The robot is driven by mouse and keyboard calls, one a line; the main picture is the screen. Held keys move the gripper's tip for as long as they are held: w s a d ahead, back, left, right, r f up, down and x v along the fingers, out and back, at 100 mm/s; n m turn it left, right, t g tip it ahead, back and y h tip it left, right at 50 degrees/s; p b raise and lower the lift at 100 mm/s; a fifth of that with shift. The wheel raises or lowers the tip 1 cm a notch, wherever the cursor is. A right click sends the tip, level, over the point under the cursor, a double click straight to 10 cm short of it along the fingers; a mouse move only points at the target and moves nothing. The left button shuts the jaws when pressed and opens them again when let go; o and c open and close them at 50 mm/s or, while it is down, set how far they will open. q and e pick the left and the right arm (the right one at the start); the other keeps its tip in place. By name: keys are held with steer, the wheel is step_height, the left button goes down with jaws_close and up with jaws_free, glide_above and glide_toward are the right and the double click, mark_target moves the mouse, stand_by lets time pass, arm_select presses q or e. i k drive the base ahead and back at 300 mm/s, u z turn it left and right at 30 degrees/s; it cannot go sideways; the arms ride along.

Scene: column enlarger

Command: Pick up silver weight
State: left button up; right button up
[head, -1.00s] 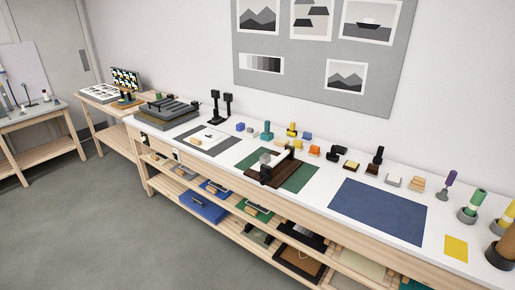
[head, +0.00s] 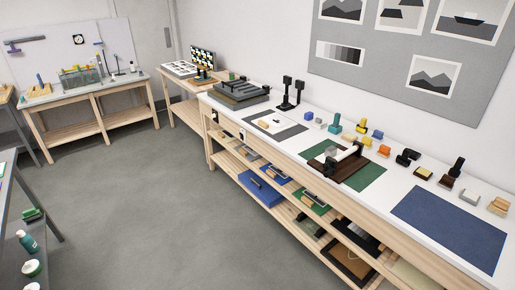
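I cannot pick out the silver weight for sure. A small grey block (head: 331,151) shows at the dark brown wooden device (head: 345,170) on the green mat (head: 371,177). Another small grey-blue block (head: 308,116) stands near the back of the long white bench. A pale silvery U-shaped piece (head: 469,197) sits farther right. All are too small to identify. Neither of my grippers is in view.
The long white bench (head: 395,180) runs along the right wall, with a blue mat (head: 450,228) and several small coloured blocks. A sink table (head: 85,95) stands at the back left. Open grey floor lies between.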

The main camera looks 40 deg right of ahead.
mark_target(332, 150)
steer(key=u, duration=1)
steer(key=i, duration=0.3)
steer(key=z, duration=2.5)
steer(key=i, duration=0.7)
steer(key=u, duration=0.2)
